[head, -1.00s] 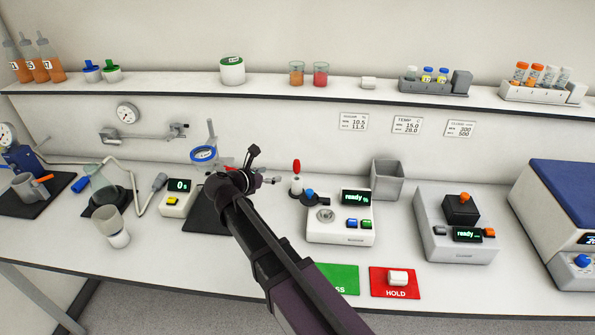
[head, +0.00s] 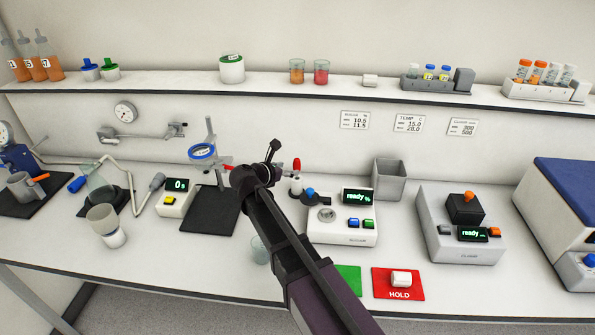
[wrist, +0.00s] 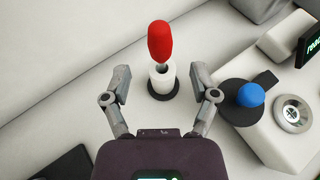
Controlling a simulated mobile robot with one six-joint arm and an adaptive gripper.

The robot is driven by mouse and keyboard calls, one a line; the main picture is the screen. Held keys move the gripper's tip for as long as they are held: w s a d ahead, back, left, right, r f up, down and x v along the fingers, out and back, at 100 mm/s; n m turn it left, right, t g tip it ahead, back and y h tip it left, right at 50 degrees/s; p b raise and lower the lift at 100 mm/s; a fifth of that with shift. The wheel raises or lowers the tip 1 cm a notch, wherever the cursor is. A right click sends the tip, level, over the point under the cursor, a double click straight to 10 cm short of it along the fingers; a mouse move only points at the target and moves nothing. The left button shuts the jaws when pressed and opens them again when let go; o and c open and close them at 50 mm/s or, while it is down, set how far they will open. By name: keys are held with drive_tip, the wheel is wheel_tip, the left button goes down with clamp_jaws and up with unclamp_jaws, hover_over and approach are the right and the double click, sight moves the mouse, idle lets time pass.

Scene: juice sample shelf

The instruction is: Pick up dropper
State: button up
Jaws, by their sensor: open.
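The dropper (wrist: 160,42) has a red bulb and stands upright in a small white holder (wrist: 163,80) on a dark round base. In the head view the dropper (head: 296,164) shows just right of my gripper, beside the sugar meter. My gripper (wrist: 160,96) is open and empty in the wrist view, with its fingers apart on either side of the holder's line and the dropper ahead between them. In the head view my gripper (head: 270,155) is partly hidden by my own wrist. The dropper's lower part is hidden inside the holder.
The sugar meter (head: 340,225) with a blue knob (wrist: 250,95) stands close on the right. A grey bin (head: 389,180) is behind it. A ring stand (head: 203,152) stands left of my gripper. A glass beaker (head: 260,250) is below my arm.

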sight(294, 167)
drive_tip(key=shift+b+x, duration=0.95)
drive_tip(key=shift+x, duration=1.7)
drive_tip(key=shift+r, duration=0.1)
drive_tip(key=c, duration=0.8)
